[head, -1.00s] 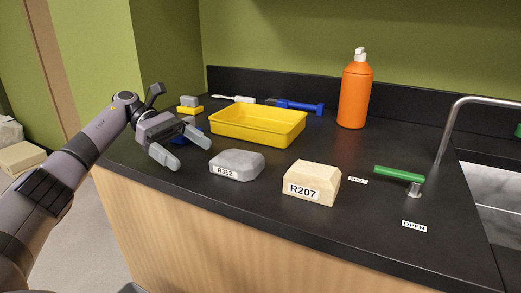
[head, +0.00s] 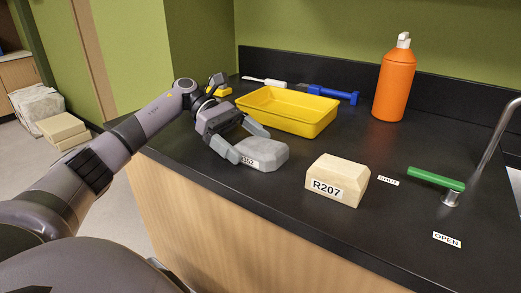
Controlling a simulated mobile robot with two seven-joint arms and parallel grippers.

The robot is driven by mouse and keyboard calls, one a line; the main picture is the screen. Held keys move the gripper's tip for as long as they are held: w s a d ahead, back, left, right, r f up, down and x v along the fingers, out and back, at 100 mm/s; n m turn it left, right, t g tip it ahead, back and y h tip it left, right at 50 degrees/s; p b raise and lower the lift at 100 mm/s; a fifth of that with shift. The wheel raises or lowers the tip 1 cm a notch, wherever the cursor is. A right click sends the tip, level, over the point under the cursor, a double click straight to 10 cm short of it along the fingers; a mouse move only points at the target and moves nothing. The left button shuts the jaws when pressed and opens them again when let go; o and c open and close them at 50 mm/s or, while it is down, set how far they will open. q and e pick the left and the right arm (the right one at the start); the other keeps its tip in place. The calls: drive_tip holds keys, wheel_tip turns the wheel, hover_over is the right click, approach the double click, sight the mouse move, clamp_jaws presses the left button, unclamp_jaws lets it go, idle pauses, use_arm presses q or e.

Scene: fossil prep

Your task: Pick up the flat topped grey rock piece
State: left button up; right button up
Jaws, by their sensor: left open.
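The flat topped grey rock piece (head: 267,152) lies on the black counter, with a white label on its front face that is partly covered by a finger. My left gripper (head: 250,142) is open at the rock's left end. One finger is in front of the label and the other is behind the rock's far left side. I cannot tell whether the fingers touch the rock. My right gripper is not in view.
A cream block labelled R207 (head: 337,181) sits to the right of the rock. A yellow tray (head: 287,112) stands behind it. The counter's front edge is close.

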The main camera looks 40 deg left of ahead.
sight(247, 140)
use_arm(q)
drive_tip(key=shift+d+f, duration=0.2)
drive_tip(key=shift+d, duration=0.15)
drive_tip(key=shift+w+r, duration=0.1)
drive_tip(key=c, duration=1.6)
wheel_tip(247, 140, up, 20)
drive_tip(key=shift+p, duration=1.25)
drive_tip(key=shift+c, duration=0.2)
